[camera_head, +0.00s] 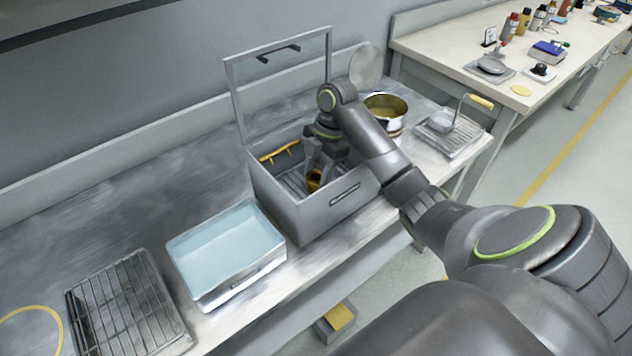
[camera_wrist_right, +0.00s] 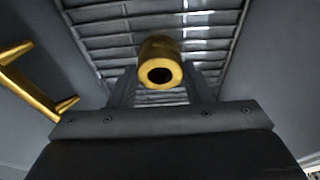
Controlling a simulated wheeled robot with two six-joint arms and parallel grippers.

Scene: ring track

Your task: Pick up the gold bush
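The gold bush (camera_head: 314,180) is a short hollow cylinder inside the grey open-lidded box (camera_head: 318,215). In the right wrist view the bush (camera_wrist_right: 160,73) stands with its round opening toward the camera, above a slatted rack. My right gripper (camera_head: 316,172) reaches down into the box, with its fingers on either side of the bush. In the right wrist view the fingers (camera_wrist_right: 161,88) are apart, with a narrow gap seeming to show beside the bush. The bush's lower part is partly hidden. My left gripper is not in view.
A yellow handle (camera_head: 280,152) lies along the box's inner left wall. The raised lid frame (camera_head: 236,105) stands behind. A tray of pale blue liquid (camera_head: 222,240) and a wire rack (camera_head: 125,305) are left; a metal pot (camera_head: 396,124) and a small tray (camera_head: 468,142) are right.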

